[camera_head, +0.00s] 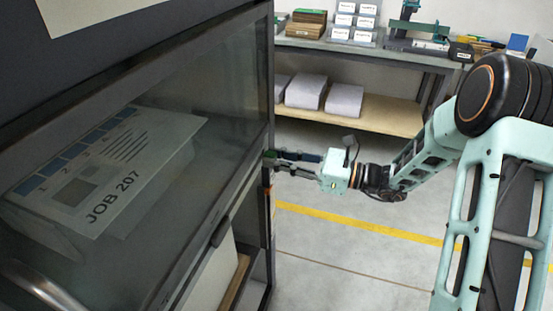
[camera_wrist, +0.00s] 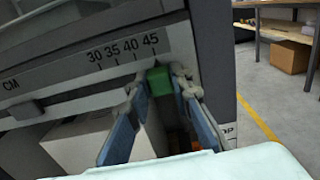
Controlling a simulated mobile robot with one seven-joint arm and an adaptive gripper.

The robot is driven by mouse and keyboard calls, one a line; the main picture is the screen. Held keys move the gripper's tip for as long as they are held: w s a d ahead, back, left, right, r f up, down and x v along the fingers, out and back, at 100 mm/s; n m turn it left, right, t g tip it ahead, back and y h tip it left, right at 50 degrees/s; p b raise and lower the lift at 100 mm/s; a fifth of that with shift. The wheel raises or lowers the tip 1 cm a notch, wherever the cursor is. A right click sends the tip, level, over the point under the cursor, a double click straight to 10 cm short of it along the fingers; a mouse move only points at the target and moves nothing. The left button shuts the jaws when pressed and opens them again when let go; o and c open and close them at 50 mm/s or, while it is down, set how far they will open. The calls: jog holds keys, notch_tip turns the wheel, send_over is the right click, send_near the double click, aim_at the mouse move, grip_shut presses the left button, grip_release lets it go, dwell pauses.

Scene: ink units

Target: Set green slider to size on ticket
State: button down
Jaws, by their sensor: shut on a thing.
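The green slider (camera_wrist: 159,80) sits on a grey rail under a CM scale (camera_wrist: 122,50) in the wrist view, just below and slightly right of the 45 mark. My gripper (camera_wrist: 160,84) is shut on it, with one blue-padded finger on each side. In the head view my gripper (camera_head: 272,158) reaches the right front edge of the dark cabinet; the slider is too small there to make out clearly. A pale paper (camera_head: 95,12) is cut off at the upper left, and no size can be read on it.
Behind the cabinet's glass lies a printed sheet (camera_head: 105,165) marked JOB 207. The cabinet (camera_head: 262,70) has a bar handle (camera_head: 40,287) at the lower left. A workbench (camera_head: 360,50) with a lower shelf stands behind. The floor (camera_head: 340,245) right of the cabinet is clear.

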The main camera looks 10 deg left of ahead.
jog(key=c, duration=1.8)
grip_release()
jog(key=shift+w+d, duration=0.1)
jog(key=shift+w, duration=0.3)
jog(key=shift+o, duration=0.4)
jog(key=shift+s, duration=0.1)
jog(key=shift+d, duration=0.1)
jog(key=s+d, duration=0.1)
jog(key=d, duration=1)
jog(key=shift+d, duration=0.4)
